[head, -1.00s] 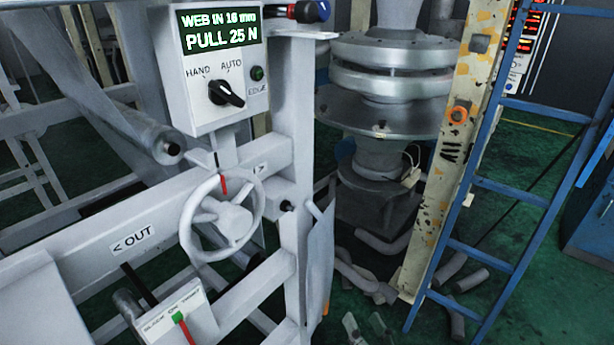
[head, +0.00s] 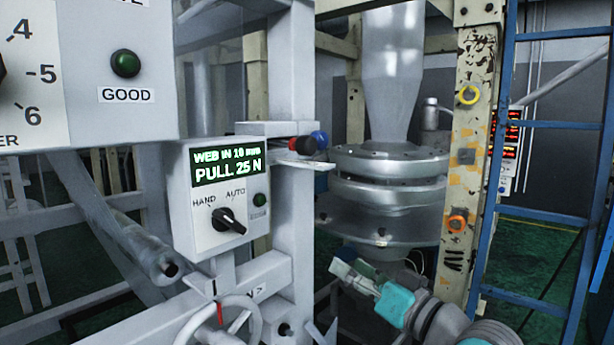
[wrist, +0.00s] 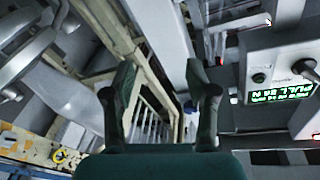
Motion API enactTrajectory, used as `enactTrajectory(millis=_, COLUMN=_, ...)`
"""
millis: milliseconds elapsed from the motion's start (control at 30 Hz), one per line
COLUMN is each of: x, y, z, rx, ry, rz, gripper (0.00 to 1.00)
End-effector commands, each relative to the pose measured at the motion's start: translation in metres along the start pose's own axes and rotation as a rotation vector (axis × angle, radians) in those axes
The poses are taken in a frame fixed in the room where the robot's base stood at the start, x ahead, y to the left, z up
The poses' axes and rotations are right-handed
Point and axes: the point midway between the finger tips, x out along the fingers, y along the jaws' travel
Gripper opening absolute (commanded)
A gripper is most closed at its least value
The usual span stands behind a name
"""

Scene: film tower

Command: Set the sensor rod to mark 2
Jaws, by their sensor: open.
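I cannot pick out the sensor rod or any mark 2 for certain. Dark, red and blue knob-like ends (head: 319,138) show on a small ledge (head: 300,160) right of the white control box (head: 208,230). The box reads WEB IN, about 16 or 18 mm, and PULL 25 N. Its black knob has HAND and AUTO labels. My gripper (head: 345,278) is at the lower middle right, apart from the box and ledge. In the wrist view my gripper (wrist: 165,85) is open, with nothing between its fingers; the control box (wrist: 285,100) shows upside down at right.
A handwheel (head: 228,325) is cut off below the box. A metal roller (head: 150,255) lies left of it. A larger dial panel (head: 100,60) is at upper left. The round metal die (head: 388,200), a cream post (head: 465,150) and a blue ladder (head: 495,200) stand behind and right.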

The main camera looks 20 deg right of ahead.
Motion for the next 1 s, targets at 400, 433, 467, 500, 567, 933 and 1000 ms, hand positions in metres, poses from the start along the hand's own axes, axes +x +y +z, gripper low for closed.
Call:
enactTrajectory(millis=400, x=-0.007, y=-0.072, z=-0.130, rx=-0.206, ry=-0.069, rz=-0.139, gripper=0.57)
enactTrajectory(millis=433, x=-0.009, y=-0.077, z=-0.138, rx=-0.223, ry=-0.076, rz=-0.145, gripper=0.57)
enactTrajectory(millis=467, x=-0.012, y=-0.083, z=-0.145, rx=-0.240, ry=-0.083, rz=-0.152, gripper=0.57)
enactTrajectory(millis=500, x=-0.015, y=-0.089, z=-0.154, rx=-0.262, ry=-0.091, rz=-0.158, gripper=0.57)
enactTrajectory(millis=567, x=-0.020, y=-0.099, z=-0.166, rx=-0.293, ry=-0.104, rz=-0.167, gripper=0.57)
enactTrajectory(millis=933, x=-0.028, y=-0.123, z=-0.190, rx=-0.370, ry=-0.144, rz=-0.184, gripper=0.57)
enactTrajectory(millis=1000, x=-0.021, y=-0.124, z=-0.188, rx=-0.370, ry=-0.144, rz=-0.185, gripper=0.57)
